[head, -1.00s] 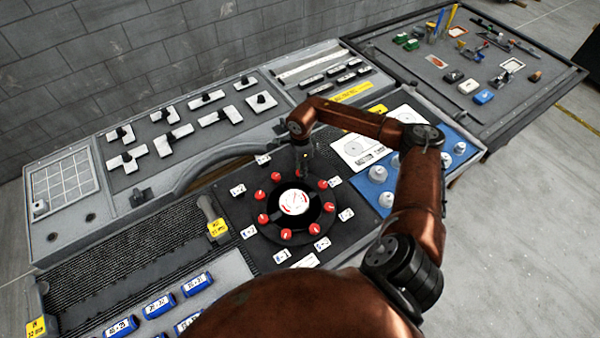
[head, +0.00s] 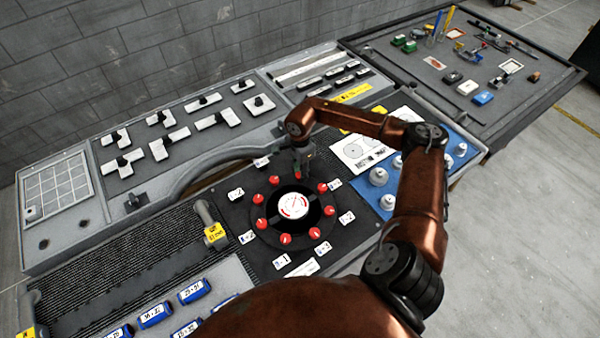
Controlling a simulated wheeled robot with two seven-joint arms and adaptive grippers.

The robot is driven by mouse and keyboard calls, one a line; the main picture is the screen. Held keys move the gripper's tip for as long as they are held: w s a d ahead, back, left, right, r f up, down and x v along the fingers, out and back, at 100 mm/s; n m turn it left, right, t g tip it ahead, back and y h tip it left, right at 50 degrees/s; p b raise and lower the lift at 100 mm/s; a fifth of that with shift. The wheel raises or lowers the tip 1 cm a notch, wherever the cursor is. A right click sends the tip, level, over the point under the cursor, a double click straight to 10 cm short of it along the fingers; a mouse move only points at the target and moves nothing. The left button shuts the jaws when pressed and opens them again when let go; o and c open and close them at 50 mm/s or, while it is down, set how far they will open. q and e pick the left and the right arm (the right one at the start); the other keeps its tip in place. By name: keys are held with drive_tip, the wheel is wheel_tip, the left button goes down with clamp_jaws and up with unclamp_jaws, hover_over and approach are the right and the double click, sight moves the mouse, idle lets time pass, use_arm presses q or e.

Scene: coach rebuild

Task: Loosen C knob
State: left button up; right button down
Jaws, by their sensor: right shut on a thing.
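A round black dial plate (head: 288,228) with a white-and-red centre (head: 293,205) sits on the dark panel. Several red knobs ring it, each near a small white label; the lettering is too small to read surely, so I cannot tell which is C. My right gripper (head: 301,170) points down at the far side of the ring and is shut on the far red knob (head: 297,176), which it partly hides. My left gripper is not in view.
White knobs on a blue panel (head: 388,201) stand right of the dial. A grey bench (head: 150,192) with black-handled switches lies behind and left. Blue labelled blocks (head: 155,311) are at front left. A dark tray of small parts (head: 425,83) is at the far right.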

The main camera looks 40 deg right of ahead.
drive_tip(key=c, duration=1.6)
unclamp_jaws()
drive_tip(key=shift+r, duration=0.1)
wheel_tip(320, 180, up, 12)
